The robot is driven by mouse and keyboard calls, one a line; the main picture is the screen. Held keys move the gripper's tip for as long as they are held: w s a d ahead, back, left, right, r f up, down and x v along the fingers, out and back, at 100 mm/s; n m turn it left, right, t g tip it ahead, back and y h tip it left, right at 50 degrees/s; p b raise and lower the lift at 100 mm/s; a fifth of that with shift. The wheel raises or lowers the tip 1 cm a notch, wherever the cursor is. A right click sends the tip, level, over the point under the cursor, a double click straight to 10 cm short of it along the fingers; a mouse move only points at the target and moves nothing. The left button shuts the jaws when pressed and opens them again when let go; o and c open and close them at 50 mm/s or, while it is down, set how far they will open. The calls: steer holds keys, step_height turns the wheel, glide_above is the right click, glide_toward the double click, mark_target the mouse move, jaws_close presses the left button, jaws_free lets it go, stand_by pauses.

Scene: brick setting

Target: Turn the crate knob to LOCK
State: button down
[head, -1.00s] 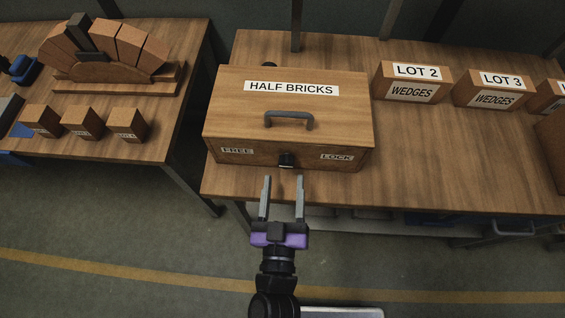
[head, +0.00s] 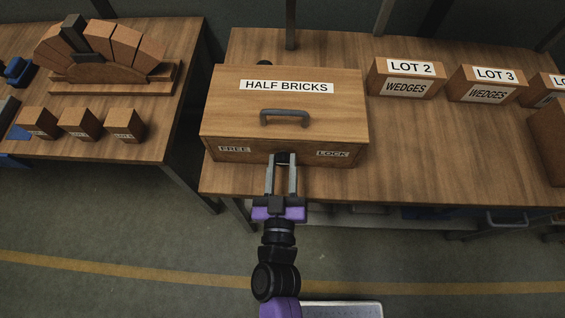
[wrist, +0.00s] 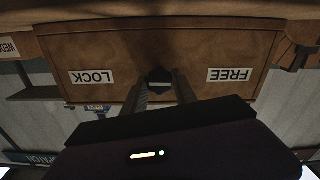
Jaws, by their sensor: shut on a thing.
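The wooden crate (head: 330,108) labelled HALF BRICKS stands near the front edge of the bench, with a dark handle (head: 287,118) on its lid. Its front has a FREE label (head: 235,149) at left and a LOCK label (head: 333,153) at right. The dark knob (wrist: 158,76) sits between the labels; the wrist view is upside down, so LOCK (wrist: 92,77) is at left there. My gripper (head: 284,156) is shut on the knob, one finger at each side. The fingers partly hide the knob, and I cannot tell where it points.
Wooden boxes labelled LOT 2 (head: 405,79) and LOT 3 (head: 487,85) stand to the right on the bench (head: 440,150). A left table (head: 150,148) holds several small blocks and a brick arch (head: 105,48). The bench front between crate and boxes is clear.

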steer(key=shift+m, duration=0.3)
steer(key=m, duration=0.3)
steer(key=shift+m, duration=0.4)
steer(key=m+b, duration=0.1)
steer(key=m, duration=0.2)
steer(key=shift+m, duration=0.3)
steer(key=m, duration=0.4)
steer(key=shift+m+b, duration=0.3)
steer(key=shift+b, duration=0.1)
steer(key=shift+m+b, duration=0.35)
steer(key=shift+m, duration=1.55)
steer(key=c, duration=1)
jaws_free()
